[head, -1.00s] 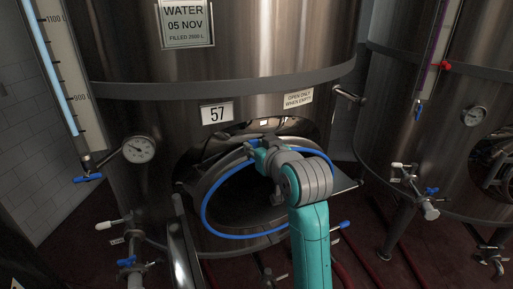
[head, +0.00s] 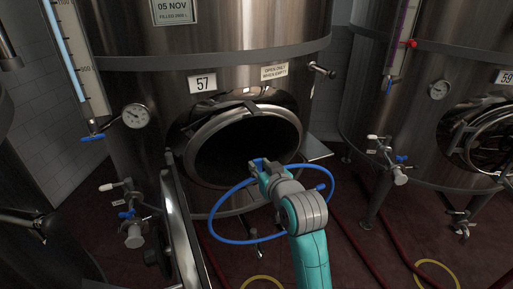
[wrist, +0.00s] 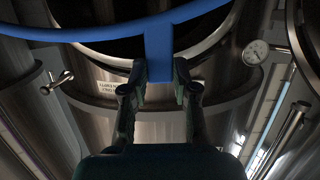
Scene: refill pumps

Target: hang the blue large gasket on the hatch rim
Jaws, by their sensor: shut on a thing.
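The blue large gasket (head: 221,235) is a thin ring hanging tilted in front of and below the hatch opening in the head view. My gripper (head: 262,164) is shut on its tab, near the opening's lower right edge. In the wrist view the blue tab (wrist: 159,50) sits between the fingertips of my gripper (wrist: 160,78), with the ring (wrist: 85,33) crossing the top. The hatch rim (head: 218,121) is a metal oval around a dark opening; its lit edge also shows in the wrist view (wrist: 218,38). I cannot tell whether gasket and rim touch.
The hatch door (head: 177,230) stands open at the left of the opening. Valves (head: 130,215) and a dial gauge (head: 136,116) stick out of the tank at left. Yellow rings (head: 437,271) and red hoses (head: 352,238) lie on the floor. A second tank (head: 425,140) stands at right.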

